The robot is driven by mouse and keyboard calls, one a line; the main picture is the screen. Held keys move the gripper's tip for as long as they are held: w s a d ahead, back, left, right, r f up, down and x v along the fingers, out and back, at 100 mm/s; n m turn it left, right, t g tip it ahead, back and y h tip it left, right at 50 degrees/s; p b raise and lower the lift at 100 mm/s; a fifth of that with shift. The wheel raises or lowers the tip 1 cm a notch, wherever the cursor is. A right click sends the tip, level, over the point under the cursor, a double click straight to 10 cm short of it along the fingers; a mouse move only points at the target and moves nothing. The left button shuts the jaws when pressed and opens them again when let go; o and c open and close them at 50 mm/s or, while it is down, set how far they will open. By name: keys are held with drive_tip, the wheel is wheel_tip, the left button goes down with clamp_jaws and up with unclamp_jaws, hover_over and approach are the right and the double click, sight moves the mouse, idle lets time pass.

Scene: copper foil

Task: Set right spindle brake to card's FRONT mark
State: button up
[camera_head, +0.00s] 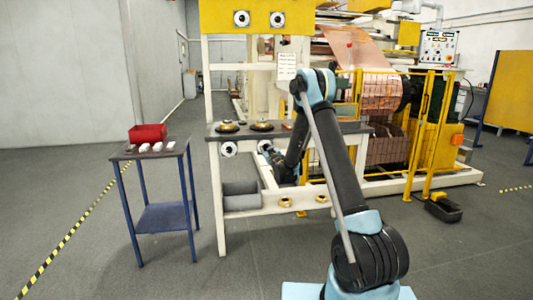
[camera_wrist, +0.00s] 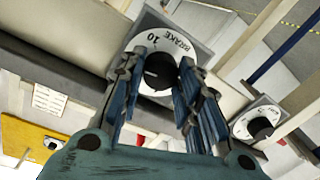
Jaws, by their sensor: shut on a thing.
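The right brake dial (camera_head: 265,146) is on the front of the bench, partly hidden by my gripper (camera_head: 276,157). In the wrist view its pale plate (camera_wrist: 184,31) shows the word BRAKE and the number 10. My gripper (camera_wrist: 161,62) is shut on its round black knob (camera_wrist: 158,72), with one finger on each side. The rest of the scale is hidden by the fingers and knob. The left dial (camera_head: 228,149) has a matching black knob, also seen in the wrist view (camera_wrist: 262,128). A white card (camera_head: 287,66) hangs above the bench; its writing is too small to read.
Two brass-coloured round parts (camera_head: 227,127) stand on the bench top (camera_head: 345,127). A blue-legged side table (camera_head: 124,153) with a red bin (camera_head: 147,133) stands at the left. Yellow guard rails (camera_head: 428,130) and the foil machine are at the right.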

drive_tip(key=shift+w+d, duration=0.15)
drive_tip(key=shift+d, duration=0.15)
drive_tip(key=o, duration=1.1)
drive_tip(key=shift+a, duration=0.1)
drive_tip(key=v, duration=1.2)
